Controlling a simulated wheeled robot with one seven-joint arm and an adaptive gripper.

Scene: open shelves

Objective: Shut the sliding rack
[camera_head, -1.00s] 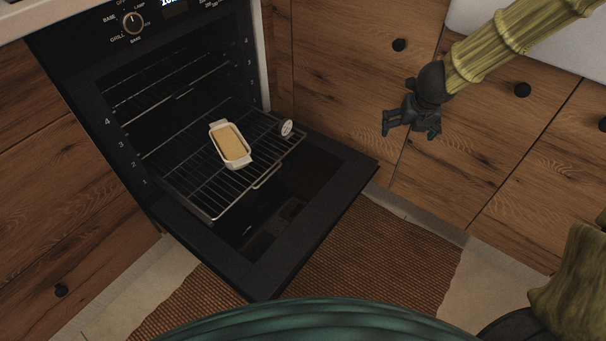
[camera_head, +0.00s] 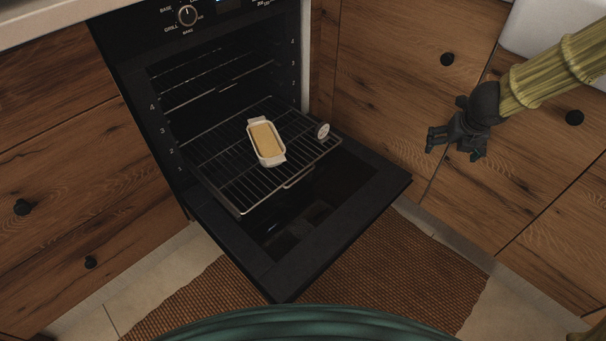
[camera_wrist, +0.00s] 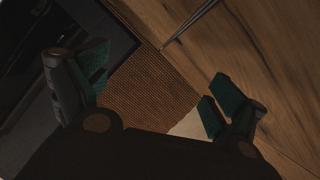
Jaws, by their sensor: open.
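The sliding rack (camera_head: 237,188) is a wire oven shelf pulled partly out of the oven, over the lowered oven door (camera_head: 340,233). A white dish with yellow food (camera_head: 265,141) sits on it, and a small round dial (camera_head: 323,131) stands at its right edge. My gripper (camera_head: 455,152) is open and empty, to the right of the rack and apart from it, in front of the wooden cabinets. In the wrist view my gripper's fingers (camera_wrist: 155,88) are spread wide with nothing between them. The rack does not show clearly in the wrist view.
An upper rack (camera_head: 205,92) is inside the oven. Wooden cabinets with black knobs (camera_head: 447,59) stand on both sides. A brown woven mat (camera_head: 400,270) lies on the floor below the door; the space above it is clear.

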